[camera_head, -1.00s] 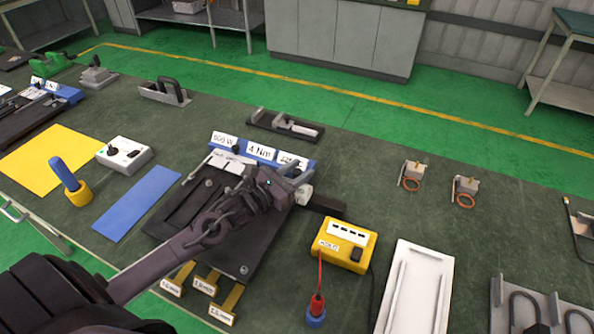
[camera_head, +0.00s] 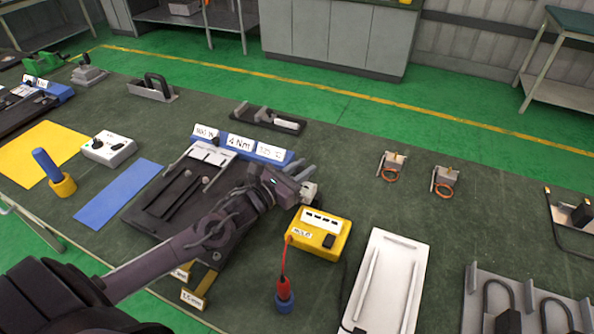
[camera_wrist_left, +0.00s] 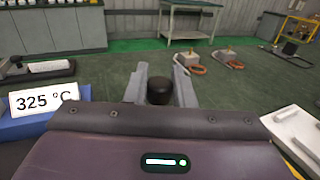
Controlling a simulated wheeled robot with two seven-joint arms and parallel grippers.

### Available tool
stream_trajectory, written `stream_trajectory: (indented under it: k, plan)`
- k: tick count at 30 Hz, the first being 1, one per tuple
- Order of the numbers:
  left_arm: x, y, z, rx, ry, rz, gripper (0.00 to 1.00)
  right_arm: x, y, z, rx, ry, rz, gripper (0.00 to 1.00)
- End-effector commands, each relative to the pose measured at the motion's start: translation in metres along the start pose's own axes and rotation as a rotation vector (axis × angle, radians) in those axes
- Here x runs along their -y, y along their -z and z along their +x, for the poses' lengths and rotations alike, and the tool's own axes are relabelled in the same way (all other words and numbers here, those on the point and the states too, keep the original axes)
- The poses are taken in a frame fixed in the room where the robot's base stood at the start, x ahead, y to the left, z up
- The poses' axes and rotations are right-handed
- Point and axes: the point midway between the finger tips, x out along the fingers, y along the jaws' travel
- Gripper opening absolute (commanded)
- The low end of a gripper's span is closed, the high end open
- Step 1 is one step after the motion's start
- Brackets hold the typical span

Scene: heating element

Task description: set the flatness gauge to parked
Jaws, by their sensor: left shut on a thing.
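My left gripper (camera_head: 308,180) is at the right side of the black fixture plate (camera_head: 160,208), near its blue back rail. It is shut on a black round knob, which shows between the two grey fingers (camera_wrist_left: 160,88) in the left wrist view as a dark knob (camera_wrist_left: 160,92). I take the knob to belong to the flatness gauge, but the gripper hides most of that part, so I cannot tell its setting. A pale piece (camera_head: 309,193) shows by the fingers. My right gripper is not in view.
The blue rail carries white labels, including a 325 °C card (camera_wrist_left: 47,100). A yellow box (camera_head: 319,233) with a red-cabled probe (camera_head: 284,293) stands just right of the gripper. A white tray (camera_head: 385,285) lies further right.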

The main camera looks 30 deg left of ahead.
Motion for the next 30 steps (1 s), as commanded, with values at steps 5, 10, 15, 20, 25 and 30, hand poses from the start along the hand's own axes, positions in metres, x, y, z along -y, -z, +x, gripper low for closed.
stream_trajectory:
  k: [5, 10, 15, 20, 25, 30]
  plan:
    - [0.011, -0.003, 0.001, 0.007, 0.024, -0.007, 0.0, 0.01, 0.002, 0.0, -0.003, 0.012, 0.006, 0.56]
    - [0.011, -0.002, 0.001, 0.005, 0.023, -0.007, 0.26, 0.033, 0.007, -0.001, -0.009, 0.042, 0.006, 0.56]
    - [0.01, -0.002, 0.001, 0.005, 0.021, -0.007, 0.42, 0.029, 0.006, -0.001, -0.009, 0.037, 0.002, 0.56]
    - [0.009, -0.002, 0.001, 0.005, 0.018, -0.006, 0.42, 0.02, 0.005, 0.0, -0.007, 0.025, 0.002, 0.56]
    - [0.008, 0.0, -0.005, 0.004, 0.016, -0.004, 0.42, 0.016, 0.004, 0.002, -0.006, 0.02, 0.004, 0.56]
    - [0.009, 0.002, -0.027, 0.001, 0.02, -0.004, 0.42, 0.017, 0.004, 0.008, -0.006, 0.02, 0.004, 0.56]
